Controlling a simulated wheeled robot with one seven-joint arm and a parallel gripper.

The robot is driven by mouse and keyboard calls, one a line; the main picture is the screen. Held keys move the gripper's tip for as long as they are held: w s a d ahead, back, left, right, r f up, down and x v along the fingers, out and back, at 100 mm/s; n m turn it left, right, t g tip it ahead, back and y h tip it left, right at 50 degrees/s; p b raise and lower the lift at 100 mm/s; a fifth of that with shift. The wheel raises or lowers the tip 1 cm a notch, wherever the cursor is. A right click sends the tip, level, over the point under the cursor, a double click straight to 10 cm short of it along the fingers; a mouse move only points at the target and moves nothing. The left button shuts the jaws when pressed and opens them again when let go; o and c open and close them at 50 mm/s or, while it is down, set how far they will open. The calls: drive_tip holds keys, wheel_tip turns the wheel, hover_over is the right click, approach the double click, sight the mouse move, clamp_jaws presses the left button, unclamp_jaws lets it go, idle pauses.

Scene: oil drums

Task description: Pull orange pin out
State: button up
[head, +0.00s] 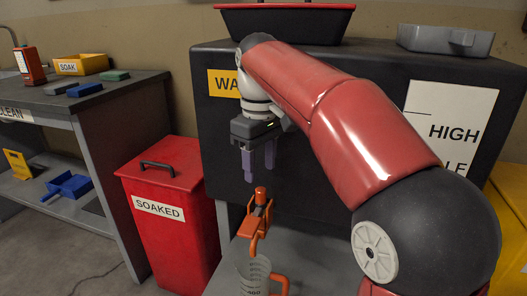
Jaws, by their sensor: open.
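My gripper (259,172) points down in front of the black cabinet, with its two purple-grey fingers apart and nothing between them. An orange fitting (257,218) with a spout-like lower end stands below the fingers. An upright orange knob-like piece (261,195) tops it, just below my fingertips and apart from them in the picture. I cannot tell for certain which part of the fitting is the pin. A clear measuring jug (252,276) with an orange handle stands below the spout, cut off by the lower edge.
A black cabinet (220,150) stands behind the fitting, bearing a red-rimmed black tray (285,22) and a grey tray (445,40). A red lidded bin (175,240) labelled SOAKED stands left. A bench with sponges and a yellow bin (80,64) is farther left.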

sight(261, 189)
wheel_tip(261, 189, down, 6)
drive_tip(key=shift+s+f+b, duration=0.1)
drive_tip(key=shift+f+b, duration=0.1)
drive_tip(key=shift+b, duration=0.45)
clamp_jaws()
drive_tip(key=shift+r, duration=0.1)
drive_tip(key=shift+r, duration=0.1)
drive_tip(key=shift+r+p, duration=0.95)
drive_tip(key=shift+p, duration=0.25)
drive_tip(key=shift+r+p, duration=0.6)
drive_tip(key=shift+p, duration=0.1)
